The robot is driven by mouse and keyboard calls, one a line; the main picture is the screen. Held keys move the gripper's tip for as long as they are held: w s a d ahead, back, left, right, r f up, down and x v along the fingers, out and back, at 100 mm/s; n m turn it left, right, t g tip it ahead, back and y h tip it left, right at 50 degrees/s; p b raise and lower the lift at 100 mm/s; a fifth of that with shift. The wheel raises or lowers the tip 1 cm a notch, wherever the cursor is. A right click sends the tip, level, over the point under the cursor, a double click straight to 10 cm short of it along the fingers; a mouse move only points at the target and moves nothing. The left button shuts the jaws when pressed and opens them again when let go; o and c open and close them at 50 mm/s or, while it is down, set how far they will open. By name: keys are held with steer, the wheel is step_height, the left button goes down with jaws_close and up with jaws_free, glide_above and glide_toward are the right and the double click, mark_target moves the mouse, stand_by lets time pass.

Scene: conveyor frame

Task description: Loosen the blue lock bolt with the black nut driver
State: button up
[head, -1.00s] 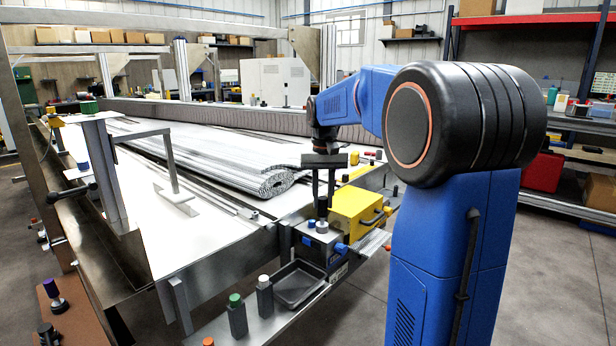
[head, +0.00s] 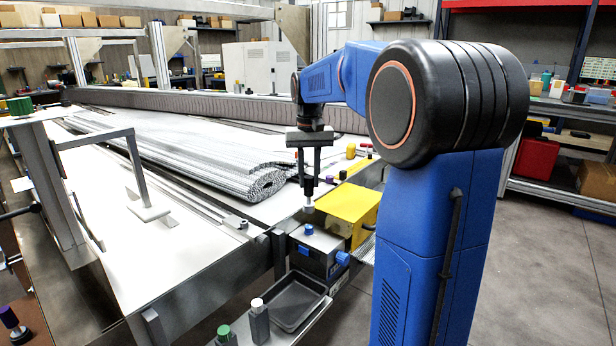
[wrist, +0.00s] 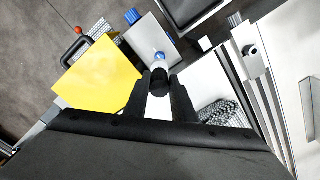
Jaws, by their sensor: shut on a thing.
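My gripper (head: 309,172) is shut on the black nut driver (head: 309,187) and holds it upright, its pale socket end pointing down. The driver (wrist: 159,78) also shows between my fingers in the wrist view. A small blue bolt head (head: 308,229) stands on top of a grey block (head: 322,242) at the belt's near corner. The socket end is above this bolt with a visible gap in the head view. In the wrist view the blue bolt (wrist: 159,56) shows just beyond the socket end. A second blue knob (head: 343,257) sticks out from the block's side.
A yellow box (head: 350,208) with a black handle sits right beside the block. An empty dark tray (head: 287,303) and posts with green (head: 224,331) and white (head: 257,303) tops stand in front. A rolled grey slatted belt (head: 250,178) lies behind on the conveyor.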

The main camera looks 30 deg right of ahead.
mark_target(310, 197)
steer(key=shift+s, duration=0.1)
steer(key=shift+s+a, duration=0.15)
steer(key=shift+f, duration=2.2)
steer(key=shift+f, duration=1.35)
steer(key=n, duration=0.9)
steer(key=shift+d+n, duration=0.25)
steer(key=shift+n, duration=0.15)
steer(key=shift+r, duration=2.65)
